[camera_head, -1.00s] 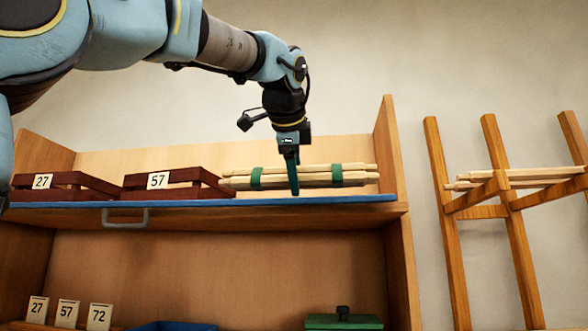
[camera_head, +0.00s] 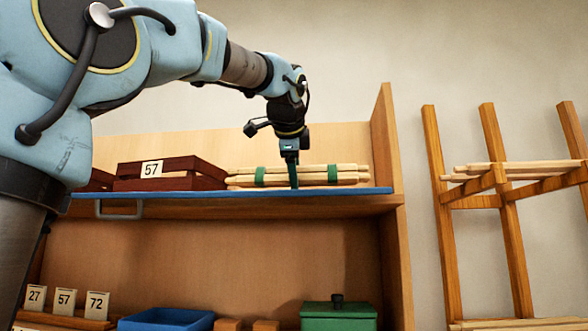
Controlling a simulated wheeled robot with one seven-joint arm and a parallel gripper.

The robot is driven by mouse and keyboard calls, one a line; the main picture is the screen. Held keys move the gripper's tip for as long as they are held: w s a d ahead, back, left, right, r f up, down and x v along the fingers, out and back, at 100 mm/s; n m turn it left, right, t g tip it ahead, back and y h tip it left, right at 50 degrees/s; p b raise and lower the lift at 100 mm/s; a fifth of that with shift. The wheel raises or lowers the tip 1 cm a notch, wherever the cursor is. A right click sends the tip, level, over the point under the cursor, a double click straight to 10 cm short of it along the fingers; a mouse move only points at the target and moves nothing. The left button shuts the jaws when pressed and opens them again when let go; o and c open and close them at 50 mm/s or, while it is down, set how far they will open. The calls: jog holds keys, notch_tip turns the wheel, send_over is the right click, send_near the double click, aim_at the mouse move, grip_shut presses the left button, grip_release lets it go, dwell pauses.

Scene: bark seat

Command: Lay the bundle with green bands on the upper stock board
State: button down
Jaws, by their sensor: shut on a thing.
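The bundle with green bands (camera_head: 345,174) is a set of pale wooden rods with two green bands. It lies level, at or just above the blue-edged upper board (camera_head: 235,193), at its right end; I cannot tell whether it touches. My gripper (camera_head: 292,180) points down and is shut on the bundle between the two bands. Only the near finger shows clearly; the far one is hidden.
A dark red crate marked 57 (camera_head: 168,182) stands left of the bundle, close to its end. The right side panel (camera_head: 386,145) rises beside it. A wooden rack (camera_head: 508,230) with pale rods stands further right. Below are a blue tray (camera_head: 166,321) and green box (camera_head: 338,318).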

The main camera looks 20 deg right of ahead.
jog(key=shift+w+d+r+p, duration=0.1)
jog(key=shift+w+d+p, duration=0.4)
jog(key=shift+w, duration=0.45)
jog(key=shift+w+d+f+p, duration=0.1)
jog(key=shift+w+d+p, duration=0.4)
jog(key=shift+w, duration=0.45)
jog(key=shift+w+d+r+p, duration=0.1)
jog(key=shift+w+d+p, duration=0.35)
jog(key=shift+w, duration=0.5)
jog(key=shift+d+f+b, duration=0.1)
jog(key=shift+f+b, duration=1.2)
jog(key=shift+f, duration=0.95)
jog(key=shift+c, duration=0.9)
grip_release()
jog(key=shift+s, duration=0.1)
jog(key=shift+o, duration=0.7)
jog(key=shift+s, duration=0.1)
jog(key=shift+o, duration=0.2)
jog(key=b+v, duration=0.1)
jog(key=v, duration=0.2)
jog(key=r+b+v, duration=0.1)
jog(key=v, duration=0.3)
jog(key=b+v, duration=0.1)
jog(key=v, duration=0.3)
jog(key=shift+r, duration=0.55)
